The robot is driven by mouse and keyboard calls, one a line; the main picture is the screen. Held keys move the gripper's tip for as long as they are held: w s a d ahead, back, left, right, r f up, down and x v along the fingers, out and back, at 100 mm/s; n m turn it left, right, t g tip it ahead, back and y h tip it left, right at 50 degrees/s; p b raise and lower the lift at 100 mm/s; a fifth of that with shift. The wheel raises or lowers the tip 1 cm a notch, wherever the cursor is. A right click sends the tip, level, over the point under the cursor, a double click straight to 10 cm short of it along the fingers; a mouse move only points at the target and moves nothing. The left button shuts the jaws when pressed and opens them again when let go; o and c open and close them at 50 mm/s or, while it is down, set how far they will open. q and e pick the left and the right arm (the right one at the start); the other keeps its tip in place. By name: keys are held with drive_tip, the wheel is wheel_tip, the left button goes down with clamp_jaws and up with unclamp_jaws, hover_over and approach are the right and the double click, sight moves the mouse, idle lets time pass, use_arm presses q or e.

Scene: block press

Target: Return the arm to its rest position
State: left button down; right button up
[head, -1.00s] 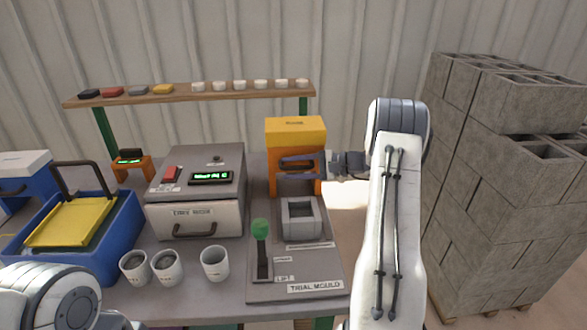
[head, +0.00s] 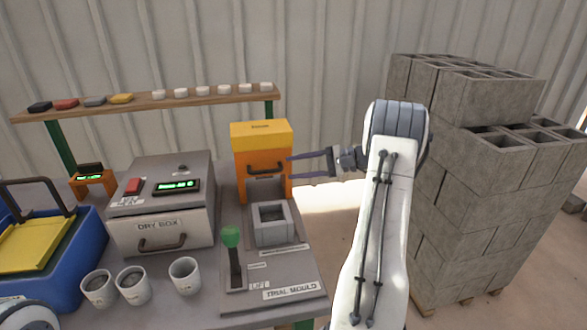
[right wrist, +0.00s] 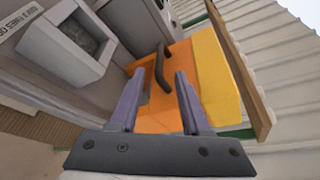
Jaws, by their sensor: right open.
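My right gripper (head: 308,166) is open and empty. Its fingers point left, just at the right side of the orange and yellow box (head: 262,135) with a dark handle. In the right wrist view, the open fingers (right wrist: 160,100) point toward the orange box (right wrist: 190,75) and its dark handle, with nothing between them. My right arm stretches up from the lower right. My left gripper is out of the picture; only a white rounded part of my left arm shows at the lower left corner.
The trial mould (head: 272,238) with a green-knobbed lever (head: 231,238) stands below the orange box. The grey dry box (head: 162,213), several white cups (head: 185,275) and a blue tub (head: 75,245) are left. Stacked concrete blocks (head: 490,190) rise at right. A shelf (head: 150,102) runs behind.

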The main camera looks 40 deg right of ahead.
idle(0.3)
drive_tip(key=a+r+n+g, duration=0.1)
drive_tip(key=a+n+g, duration=0.55)
drive_tip(key=a, duration=1.55)
drive_tip(key=s+a+n+g+h+p, duration=0.2)
drive_tip(key=s+a+n+g+h, duration=0.3)
drive_tip(key=s+a, duration=0.7)
drive_tip(key=s+a+f+n+h, duration=0.1)
drive_tip(key=s+a+n+h, duration=0.1)
drive_tip(key=s+n, duration=0.3)
drive_tip(key=s+a+f+n+h, duration=0.1)
drive_tip(key=s+a+n, duration=0.3)
drive_tip(key=s, duration=0.7)
drive_tip(key=shift+s+a+n+t+h+p, duration=0.35)
drive_tip(key=shift+n+h, duration=0.55)
drive_tip(key=shift+n, duration=0.35)
